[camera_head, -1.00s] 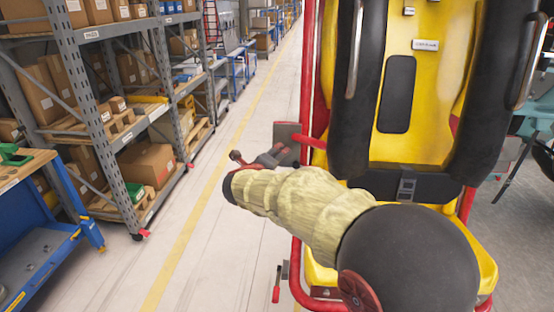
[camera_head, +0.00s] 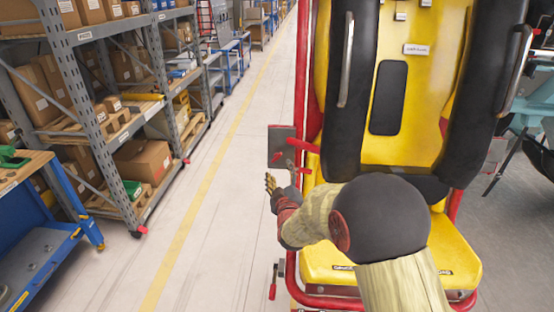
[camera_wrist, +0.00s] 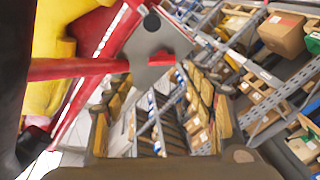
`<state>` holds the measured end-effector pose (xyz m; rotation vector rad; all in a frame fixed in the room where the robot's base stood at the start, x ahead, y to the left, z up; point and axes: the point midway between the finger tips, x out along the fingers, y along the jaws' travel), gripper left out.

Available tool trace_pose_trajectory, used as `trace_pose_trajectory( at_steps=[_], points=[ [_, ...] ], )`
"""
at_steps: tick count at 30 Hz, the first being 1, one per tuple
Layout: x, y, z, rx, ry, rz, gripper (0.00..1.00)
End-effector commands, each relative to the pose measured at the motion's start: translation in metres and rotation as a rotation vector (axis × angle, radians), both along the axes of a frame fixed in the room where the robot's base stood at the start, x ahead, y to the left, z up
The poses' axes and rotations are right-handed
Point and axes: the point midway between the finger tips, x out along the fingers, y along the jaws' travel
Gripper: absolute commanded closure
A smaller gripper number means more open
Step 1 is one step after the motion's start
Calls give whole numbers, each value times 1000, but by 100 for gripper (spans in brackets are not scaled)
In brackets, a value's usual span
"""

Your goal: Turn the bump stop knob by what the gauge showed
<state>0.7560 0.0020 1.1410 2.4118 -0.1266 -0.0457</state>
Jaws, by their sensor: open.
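The yellow and black coaster seat (camera_head: 388,95) stands right of centre in the head view, in a red tube frame. A grey plate (camera_head: 277,140) with red rods sits at its left side. In the wrist view the plate (camera_wrist: 157,40) is close and large, with a dark round hole, and a red rod (camera_wrist: 75,68) reaches it. I cannot tell which part is the bump stop knob, and no gauge shows. My gripper (camera_head: 271,183) is just below the plate in the head view. Its fingers (camera_wrist: 161,112) are apart and empty in the wrist view.
Shelves with cardboard boxes (camera_head: 143,160) line the left, and a blue workbench (camera_head: 45,235) is at the lower left. The aisle floor (camera_head: 215,220) is clear. A red-handled lever (camera_head: 273,291) hangs low at the frame. A teal object (camera_head: 530,115) stands at the right.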

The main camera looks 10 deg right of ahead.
Motion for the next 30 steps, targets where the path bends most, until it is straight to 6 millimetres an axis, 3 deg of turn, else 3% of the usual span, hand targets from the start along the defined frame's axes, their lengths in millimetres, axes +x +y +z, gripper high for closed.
trace_pose_trajectory(
  at_steps=[5,18,30],
  points=[
    [8,1,-3,-48,6,15,44],
    [68,-4,-3,-45,6,15,44],
    [77,-5,-2,-44,7,14,44]
  ],
)
